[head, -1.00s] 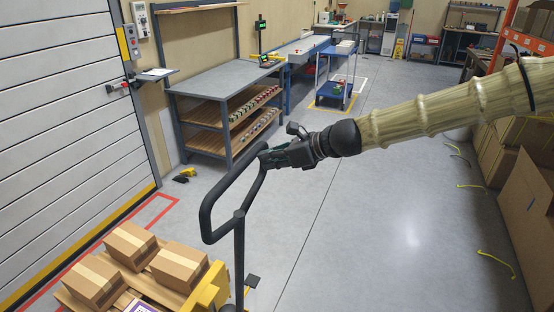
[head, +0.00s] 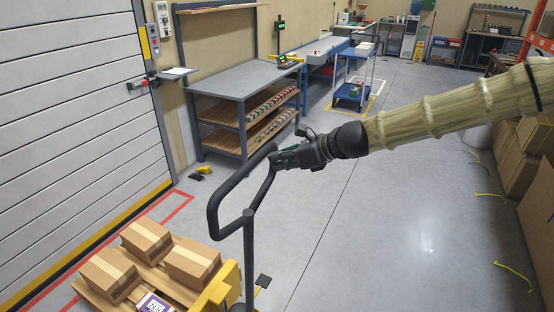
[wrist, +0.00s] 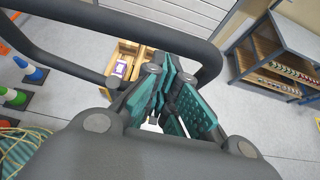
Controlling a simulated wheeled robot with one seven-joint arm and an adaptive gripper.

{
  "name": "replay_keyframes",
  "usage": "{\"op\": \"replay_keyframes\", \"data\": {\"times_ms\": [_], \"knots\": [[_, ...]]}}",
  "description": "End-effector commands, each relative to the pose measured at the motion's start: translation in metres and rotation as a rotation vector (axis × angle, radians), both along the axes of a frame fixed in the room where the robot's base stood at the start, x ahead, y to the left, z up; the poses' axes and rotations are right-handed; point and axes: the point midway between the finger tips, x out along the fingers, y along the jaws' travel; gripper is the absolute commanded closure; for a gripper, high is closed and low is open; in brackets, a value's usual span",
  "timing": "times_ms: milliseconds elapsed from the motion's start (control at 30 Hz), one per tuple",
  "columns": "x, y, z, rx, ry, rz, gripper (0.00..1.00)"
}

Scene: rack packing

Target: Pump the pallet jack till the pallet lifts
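The pallet jack's black looped handle (head: 213,218) rises on its post in the head view. The jack's yellow body (head: 222,287) is partly cut off at the bottom edge. My gripper (head: 274,158) is at the upper right corner of the loop, its fingers closed around the bar. In the wrist view the teal-padded fingers (wrist: 168,85) cover the gripped part, and the handle (wrist: 125,18) curves past them. The wooden pallet (head: 95,298) carries several cardboard boxes (head: 146,240). Its underside is hidden, so its height off the floor cannot be told.
A shuttered door (head: 70,120) stands at the left, with red floor marking (head: 172,212) before it. A grey workbench (head: 235,85) stands behind the handle. A blue cart (head: 352,92) is farther back. Boxes (head: 520,160) line the right side. The middle floor is clear.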

Motion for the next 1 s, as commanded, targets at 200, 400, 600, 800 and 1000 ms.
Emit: {"op": "replay_keyframes", "data": {"times_ms": [200, 400, 600, 800, 1000], "knots": [[-0.009, -0.027, -0.007, 0.002, 0.002, 0.003, 1.00], [-0.016, -0.040, 0.003, 0.000, -0.002, 0.008, 1.00], [-0.023, -0.056, 0.014, 0.000, -0.002, 0.010, 1.00], [-0.030, -0.073, 0.025, 0.000, -0.002, 0.009, 1.00], [-0.037, -0.088, 0.035, 0.000, -0.002, 0.009, 1.00]]}}
